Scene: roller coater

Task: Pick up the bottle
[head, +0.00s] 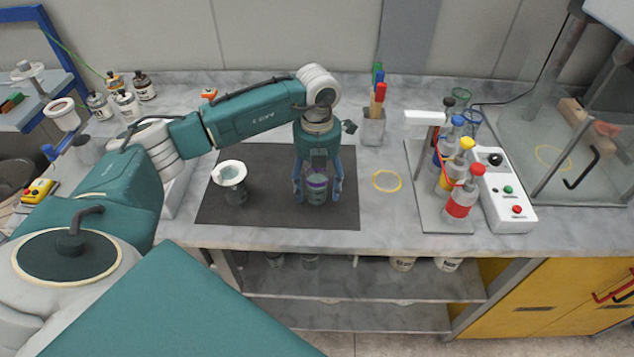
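A small clear bottle with a purplish band (316,188) stands upright on the dark mat (270,160), near its right side. My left gripper (318,195) points down over it, with one finger on each side of the bottle. The fingers look spread, with a narrow gap to the bottle's sides. The gripper's palm hides the bottle's top. My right gripper is out of view.
A white funnel on a dark container (230,175) stands on the mat to the left. A glass holder with colored pens (374,125), a yellow ring (387,181) and a rack of colored-cap bottles (459,195) are to the right. Several small bottles (128,105) stand at the back left.

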